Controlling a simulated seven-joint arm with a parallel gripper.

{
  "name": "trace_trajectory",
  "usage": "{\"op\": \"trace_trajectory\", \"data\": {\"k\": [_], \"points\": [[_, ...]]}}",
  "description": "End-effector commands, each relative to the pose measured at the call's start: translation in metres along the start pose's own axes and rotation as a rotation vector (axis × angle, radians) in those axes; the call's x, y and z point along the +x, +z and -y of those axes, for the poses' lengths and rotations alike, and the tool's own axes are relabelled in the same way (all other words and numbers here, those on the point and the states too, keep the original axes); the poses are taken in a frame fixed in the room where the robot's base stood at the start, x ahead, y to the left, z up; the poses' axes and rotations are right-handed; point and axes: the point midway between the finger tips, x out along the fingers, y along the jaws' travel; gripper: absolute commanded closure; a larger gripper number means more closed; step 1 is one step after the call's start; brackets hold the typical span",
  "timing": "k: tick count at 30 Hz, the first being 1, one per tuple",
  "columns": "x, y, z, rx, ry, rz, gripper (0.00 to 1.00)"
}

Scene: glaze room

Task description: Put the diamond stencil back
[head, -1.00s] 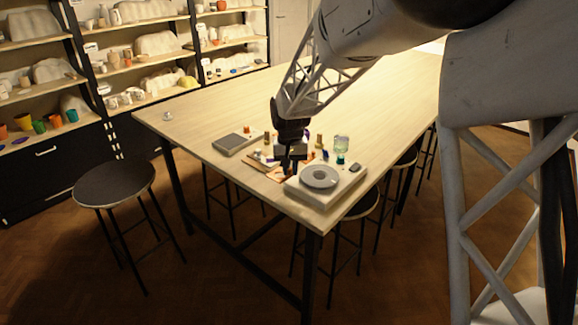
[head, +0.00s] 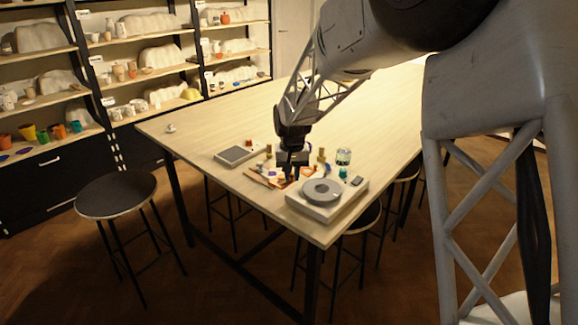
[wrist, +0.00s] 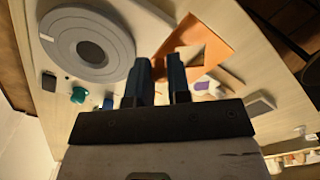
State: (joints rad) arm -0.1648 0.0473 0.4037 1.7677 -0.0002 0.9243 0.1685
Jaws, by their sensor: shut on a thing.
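My gripper (wrist: 158,82) points down at the near end of the long wooden table, beside the round turntable; it also shows in the head view (head: 293,175). Its two dark fingers are shut on a flat orange piece (wrist: 208,42), which I take for the diamond stencil. The piece runs from between the fingers to the upper right in the wrist view. Its lower part is hidden by the fingers, and its full outline does not show. I cannot tell whether it touches the table.
A turntable on a pale square base (head: 322,192) stands close to the gripper. A grey flat tray (head: 236,154), a glass jar (head: 343,156), a teal item (head: 343,173) and several small pieces lie around. The table's far part is clear.

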Motion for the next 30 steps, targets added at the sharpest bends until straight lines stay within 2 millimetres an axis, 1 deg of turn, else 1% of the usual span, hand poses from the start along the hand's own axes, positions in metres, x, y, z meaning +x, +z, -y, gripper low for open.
{"op": "trace_trajectory", "data": {"k": [1, 5, 15, 30], "points": [[-0.001, -0.01, -0.001, 0.001, 0.0, -0.001, 1.0], [-0.006, -0.034, -0.003, 0.001, 0.0, -0.002, 1.0], [-0.015, -0.104, -0.009, -0.001, 0.0, -0.002, 1.0], [-0.022, -0.198, -0.026, -0.002, 0.001, -0.002, 1.0]]}}
